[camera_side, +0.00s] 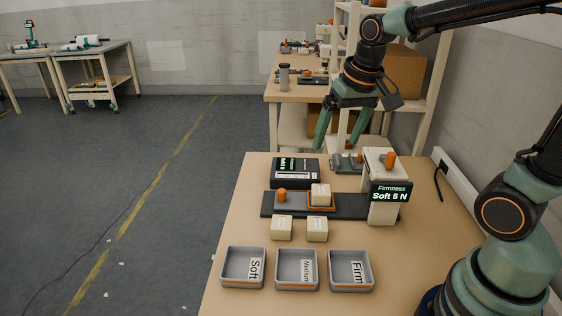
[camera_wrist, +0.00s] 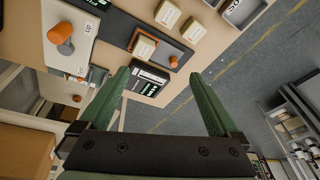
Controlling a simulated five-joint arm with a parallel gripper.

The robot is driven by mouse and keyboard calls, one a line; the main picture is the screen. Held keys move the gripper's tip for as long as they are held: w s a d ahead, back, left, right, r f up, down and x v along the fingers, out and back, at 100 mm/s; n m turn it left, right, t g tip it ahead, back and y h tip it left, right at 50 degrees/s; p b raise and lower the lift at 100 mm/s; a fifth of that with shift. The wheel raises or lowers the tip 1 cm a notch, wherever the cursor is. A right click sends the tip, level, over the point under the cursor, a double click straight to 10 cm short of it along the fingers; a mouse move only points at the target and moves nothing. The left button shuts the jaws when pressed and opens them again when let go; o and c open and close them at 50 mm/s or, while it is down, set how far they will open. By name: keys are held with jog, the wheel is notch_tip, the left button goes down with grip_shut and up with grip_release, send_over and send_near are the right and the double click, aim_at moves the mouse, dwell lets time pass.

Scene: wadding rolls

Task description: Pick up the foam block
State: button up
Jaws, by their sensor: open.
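One cream foam block (camera_side: 320,194) sits on the orange-edged pad of the firmness tester, whose display (camera_side: 389,193) reads "Soft 5 N". It also shows in the wrist view (camera_wrist: 145,46). Two more cream blocks stand on the table in front of the tester, a left one (camera_side: 281,229) and a right one (camera_side: 317,230). My gripper (camera_side: 337,143) is open and empty, high above the back of the table and apart from every block. In the wrist view its green fingers (camera_wrist: 161,75) are spread wide, with nothing between them.
Three empty grey trays stand at the front: Soft (camera_side: 232,284), Medium (camera_side: 282,286) and Firm (camera_side: 338,288). The tester column (camera_side: 383,217) rises right of the pad, and an orange knob (camera_side: 281,195) stands left of it. A dark box (camera_side: 296,180) lies behind.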

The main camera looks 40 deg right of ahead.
aim_at(321, 189)
jog(key=w+d+f+m+g, duration=0.3)
jog(key=w+d+f+m, duration=0.2)
jog(key=w+f, duration=0.35)
jog(key=f, duration=0.8)
jog(key=s+f, duration=0.1)
jog(key=f, duration=0.3)
jog(key=shift+d+f, duration=0.25)
jog(key=shift+f, duration=0.05)
jog(key=c, duration=1.4)
